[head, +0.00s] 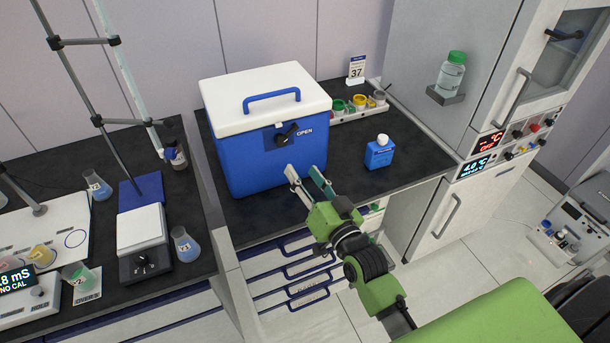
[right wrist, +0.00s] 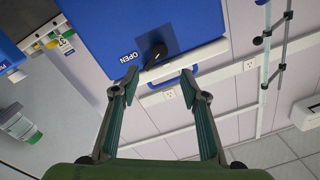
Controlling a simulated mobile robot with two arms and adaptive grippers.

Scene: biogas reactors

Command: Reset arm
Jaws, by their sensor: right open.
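My right gripper (head: 304,178) is open and empty in the head view. Its fingertips point at the front of a blue cool box (head: 262,160) with a white lid (head: 262,98), which stands on the black bench. In the right wrist view the two fingers (right wrist: 153,85) are spread apart with nothing between them. The cool box's front with its black knob and OPEN label also shows there, beyond the fingers (right wrist: 130,25). I cannot tell from these views whether the fingertips touch the box. My left gripper is not in view.
A small blue bottle (head: 379,153) stands right of the cool box, and a rack of coloured caps (head: 358,106) behind it. A white cabinet (head: 440,195) with a green-capped jar (head: 451,72) stands right. Flasks, a stirrer plate (head: 143,232) and a clamp stand fill the left bench.

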